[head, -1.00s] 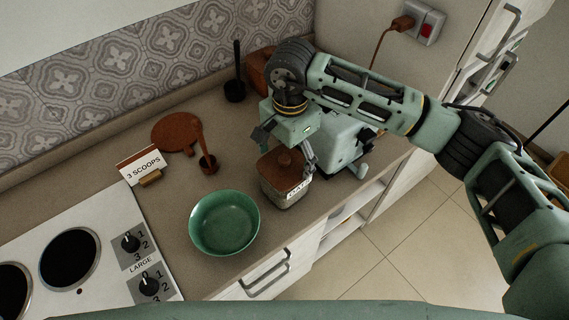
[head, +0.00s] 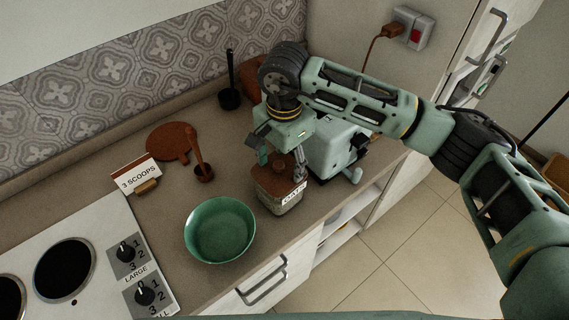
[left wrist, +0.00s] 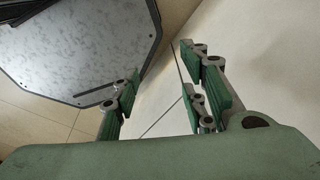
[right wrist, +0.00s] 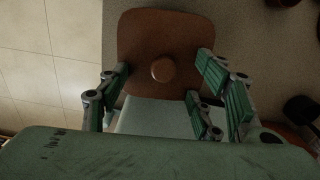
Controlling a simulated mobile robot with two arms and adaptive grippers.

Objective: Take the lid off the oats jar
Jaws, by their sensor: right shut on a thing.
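The oats jar (head: 284,206) stands on the counter, a glass jar with a pale label on its front. Its square brown lid (head: 277,184) sits on top of it, and I see no gap between them. My right gripper (head: 282,166) is above the jar with its fingers on either side of the lid, shut on it. In the right wrist view the lid (right wrist: 165,35) and its round knob (right wrist: 163,69) show between and beyond the fingers. The jar's body is hidden there. My left gripper (left wrist: 163,97) is open and empty, away from the counter.
A green bowl (head: 220,230) stands left of the jar. Behind it are a brown scoop (head: 203,172), a round brown board (head: 172,141) and a "3 SCOOPS" card (head: 137,175). A pale green appliance (head: 335,148) stands close right of the jar. The hob (head: 60,270) is at left.

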